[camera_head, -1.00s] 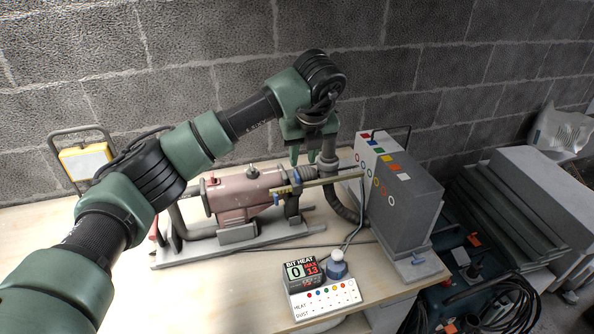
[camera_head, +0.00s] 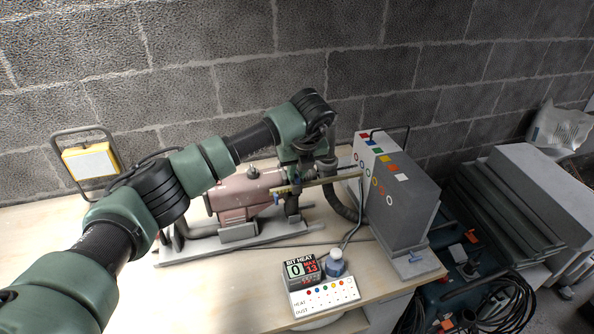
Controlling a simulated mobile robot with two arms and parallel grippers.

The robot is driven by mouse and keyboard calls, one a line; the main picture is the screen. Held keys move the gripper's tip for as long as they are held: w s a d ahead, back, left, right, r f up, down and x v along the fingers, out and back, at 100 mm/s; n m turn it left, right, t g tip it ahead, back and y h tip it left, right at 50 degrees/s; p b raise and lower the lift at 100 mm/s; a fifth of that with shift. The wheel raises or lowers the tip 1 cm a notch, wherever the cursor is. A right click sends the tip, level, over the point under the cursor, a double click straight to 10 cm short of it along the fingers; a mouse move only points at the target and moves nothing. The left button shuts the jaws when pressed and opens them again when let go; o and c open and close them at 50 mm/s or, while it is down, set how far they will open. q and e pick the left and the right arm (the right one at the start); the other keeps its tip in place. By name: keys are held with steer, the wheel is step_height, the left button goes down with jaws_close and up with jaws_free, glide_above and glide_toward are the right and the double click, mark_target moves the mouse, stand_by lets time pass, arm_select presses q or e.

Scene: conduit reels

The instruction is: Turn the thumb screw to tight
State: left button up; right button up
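A pink drill (camera_head: 240,194) lies on a grey stand on the bench, with a brass-coloured rod (camera_head: 335,180) running right from its front. A small blue part (camera_head: 276,199), which looks like a thumb screw, shows at the drill's front collar. My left gripper (camera_head: 293,184) is over the drill's front end, pointing down close to the rod and collar. Its fingertips are small and partly hidden among these parts, so I cannot tell touch or opening. My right gripper is out of view.
The grey block (camera_head: 412,205) with coloured squares and rings stands right of the drill. A bit heat display (camera_head: 301,273), a marked card (camera_head: 325,296) and a blue bottle (camera_head: 334,264) are at the front. A yellow lamp (camera_head: 90,161) stands at left.

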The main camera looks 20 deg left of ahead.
arm_select(q)
jaws_close()
